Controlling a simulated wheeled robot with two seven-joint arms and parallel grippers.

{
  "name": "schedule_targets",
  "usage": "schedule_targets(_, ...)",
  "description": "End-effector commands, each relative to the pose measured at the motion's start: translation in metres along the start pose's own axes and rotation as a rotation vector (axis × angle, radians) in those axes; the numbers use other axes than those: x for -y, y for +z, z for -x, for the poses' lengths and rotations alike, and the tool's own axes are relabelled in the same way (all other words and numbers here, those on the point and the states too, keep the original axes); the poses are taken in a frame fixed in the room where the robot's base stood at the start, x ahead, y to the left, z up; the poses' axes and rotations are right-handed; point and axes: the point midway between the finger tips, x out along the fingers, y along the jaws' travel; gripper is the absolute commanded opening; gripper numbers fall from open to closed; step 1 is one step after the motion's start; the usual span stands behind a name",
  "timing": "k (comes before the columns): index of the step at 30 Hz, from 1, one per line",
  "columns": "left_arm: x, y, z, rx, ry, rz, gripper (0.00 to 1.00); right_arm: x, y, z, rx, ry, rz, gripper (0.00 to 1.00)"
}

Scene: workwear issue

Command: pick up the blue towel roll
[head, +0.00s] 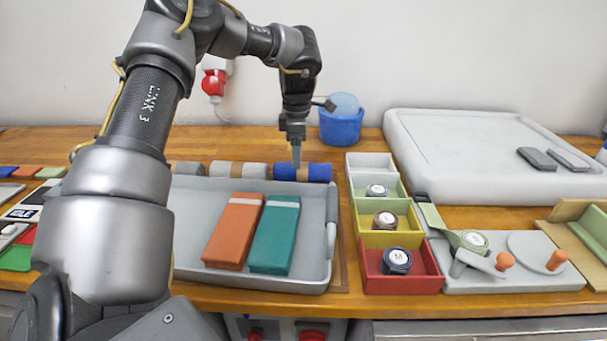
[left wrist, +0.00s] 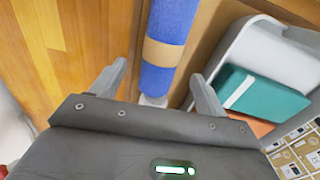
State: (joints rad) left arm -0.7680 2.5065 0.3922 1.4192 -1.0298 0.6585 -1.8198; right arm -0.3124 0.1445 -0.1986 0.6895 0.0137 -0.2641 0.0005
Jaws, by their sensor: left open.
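The blue towel roll (head: 316,172) lies behind the grey tray, with a tan band around its middle. In the left wrist view the blue towel roll (left wrist: 176,22) runs up the picture between the fingers. My left gripper (head: 297,163) points down at the roll's band in the head view. In the left wrist view my left gripper (left wrist: 158,88) is open, one finger on each side of the roll, with visible gaps. Whether the fingertips reach down beside the roll is hard to tell. My right gripper is not in view.
The grey tray (head: 190,228) in front holds an orange pack (head: 235,231) and a teal pack (head: 275,236). Coloured bins (head: 403,284) with watches stand to the right. A blue tub (head: 341,127) stands behind.

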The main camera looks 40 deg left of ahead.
Motion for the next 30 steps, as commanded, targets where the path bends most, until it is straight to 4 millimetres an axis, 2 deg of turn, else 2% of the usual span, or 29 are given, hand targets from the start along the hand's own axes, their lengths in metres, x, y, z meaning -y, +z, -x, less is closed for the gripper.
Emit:
schedule_targets(5,0.000,0.001,-0.003,0.002,0.000,0.000,0.75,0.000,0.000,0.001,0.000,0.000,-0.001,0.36)
schedule_targets(15,0.002,0.008,-0.047,0.001,-0.002,0.000,0.75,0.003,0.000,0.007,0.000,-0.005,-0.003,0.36)
schedule_targets(24,0.001,0.008,-0.053,0.002,0.001,0.001,0.75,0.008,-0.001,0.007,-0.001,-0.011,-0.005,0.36)
schedule_targets(25,0.001,0.008,-0.053,0.002,0.001,0.001,0.73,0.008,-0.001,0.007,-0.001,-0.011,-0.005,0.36)
schedule_targets(30,0.001,0.008,-0.053,0.002,0.001,0.001,0.51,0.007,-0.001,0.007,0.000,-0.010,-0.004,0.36)
